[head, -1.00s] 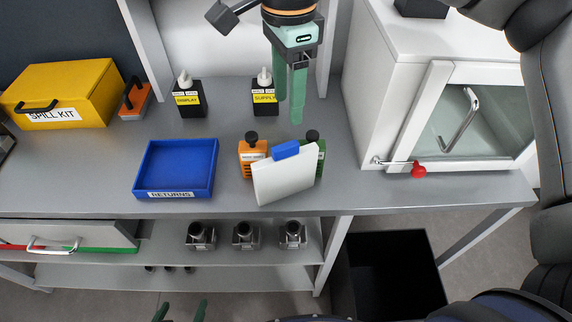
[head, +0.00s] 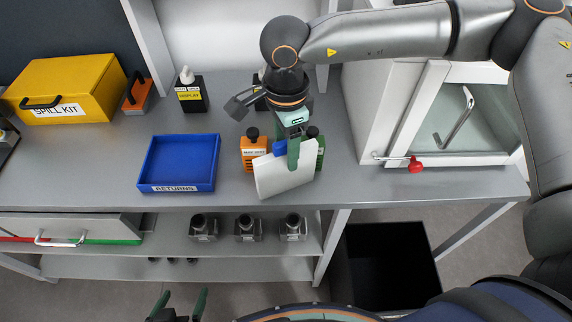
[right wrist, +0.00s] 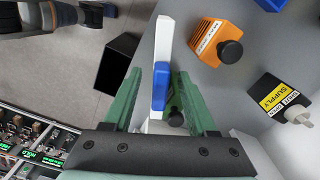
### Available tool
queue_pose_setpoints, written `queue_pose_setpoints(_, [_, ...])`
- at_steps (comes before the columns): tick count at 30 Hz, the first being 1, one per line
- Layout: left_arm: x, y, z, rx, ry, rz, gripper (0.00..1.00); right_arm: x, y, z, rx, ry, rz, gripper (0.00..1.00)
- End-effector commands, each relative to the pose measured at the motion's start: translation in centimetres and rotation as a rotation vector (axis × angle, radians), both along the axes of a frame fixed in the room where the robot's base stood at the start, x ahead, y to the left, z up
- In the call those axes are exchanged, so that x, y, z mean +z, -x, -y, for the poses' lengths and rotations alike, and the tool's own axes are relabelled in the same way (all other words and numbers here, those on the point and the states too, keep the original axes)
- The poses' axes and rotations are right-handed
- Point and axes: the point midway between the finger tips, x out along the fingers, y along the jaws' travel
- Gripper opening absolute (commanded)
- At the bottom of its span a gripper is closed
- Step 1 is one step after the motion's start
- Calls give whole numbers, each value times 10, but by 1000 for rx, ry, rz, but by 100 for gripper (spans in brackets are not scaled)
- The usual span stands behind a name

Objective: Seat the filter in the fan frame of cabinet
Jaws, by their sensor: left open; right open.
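The filter, a white flat panel (head: 283,176) with a blue tab (head: 279,148), leans upright at the bench's front edge in the head view. In the right wrist view its blue tab (right wrist: 160,86) lies between the fingers of my right gripper (right wrist: 158,78), which is open and pointing down. In the head view my right gripper (head: 294,156) partly covers the tab. My left gripper (head: 178,302) is open and empty at the bottom edge, in front of the bench. The white cabinet (head: 372,108) stands at right with its glass door (head: 470,115); I cannot make out the fan frame.
An orange device (head: 253,153) and a green device (head: 320,155) stand behind the filter. A blue returns tray (head: 217,175) is to the left. Bottles (head: 191,93), a yellow spill kit (head: 68,85) and a red-knobbed latch (head: 415,164) are nearby. A black bin (head: 390,265) stands below.

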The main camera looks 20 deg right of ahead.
Motion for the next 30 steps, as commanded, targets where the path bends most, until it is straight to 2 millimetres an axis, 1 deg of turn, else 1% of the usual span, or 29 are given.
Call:
queue_pose_setpoints(6, [0, 0, 0, 0, 0, 0, 100, -1, 0, 0, 0, 0, 0, 57])
queue_pose_setpoints(21, [0, 0, 0, 0, 0, 0, 100, -1, 0, 0, 0, 0, 0, 1])
queue_pose_setpoints(22, [0, 0, 0, 0, 0, 0, 100, -1, 0, 0, 0, 0, 0, 0])
queue_pose_setpoints(30, [0, 0, 0, 0, 0, 0, 100, -1, 0, 0, -1, 0, 0, 0])
